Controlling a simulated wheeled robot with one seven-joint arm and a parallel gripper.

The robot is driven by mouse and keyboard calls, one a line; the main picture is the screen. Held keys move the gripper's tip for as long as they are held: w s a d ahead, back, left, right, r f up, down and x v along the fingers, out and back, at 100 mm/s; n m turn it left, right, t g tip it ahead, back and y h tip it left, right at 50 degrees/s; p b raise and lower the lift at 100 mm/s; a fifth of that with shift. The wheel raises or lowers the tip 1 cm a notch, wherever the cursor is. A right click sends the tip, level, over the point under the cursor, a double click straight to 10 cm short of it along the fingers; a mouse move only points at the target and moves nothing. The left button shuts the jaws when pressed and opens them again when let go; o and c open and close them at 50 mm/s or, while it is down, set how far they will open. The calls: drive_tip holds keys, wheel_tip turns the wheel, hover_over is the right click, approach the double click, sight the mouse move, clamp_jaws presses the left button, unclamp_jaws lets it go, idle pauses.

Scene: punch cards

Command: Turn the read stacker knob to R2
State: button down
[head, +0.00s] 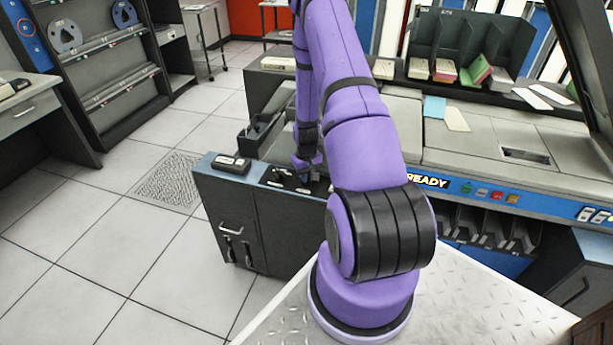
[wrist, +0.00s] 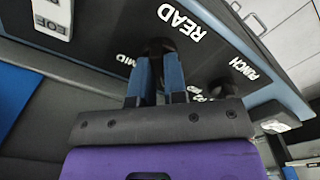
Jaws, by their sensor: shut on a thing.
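The black read stacker knob (wrist: 158,46) sits on the dark panel under the white READ label (wrist: 181,21) in the wrist view. My gripper (wrist: 158,66) is shut on it, with one blue-grey finger on either side. The fingers hide part of the knob and of the labels around it, so I cannot tell its pointer position. A MID label (wrist: 124,61) shows to the left. In the head view my gripper (head: 306,171) reaches down onto the panel (head: 277,176) on top of the dark cabinet.
A second black knob (wrist: 222,88) stands close on the right, by the PUNCH label (wrist: 243,68). A pale EOF key (wrist: 53,25) is at upper left. The card machine (head: 500,190) stands right of the cabinet. The floor to the left is clear.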

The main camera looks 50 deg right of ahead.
drive_tip(key=shift+m, duration=0.3)
drive_tip(key=m, duration=0.3)
drive_tip(key=shift+m, duration=2.4)
drive_tip(key=c, duration=1.2)
unclamp_jaws()
drive_tip(key=shift+o, duration=0.2)
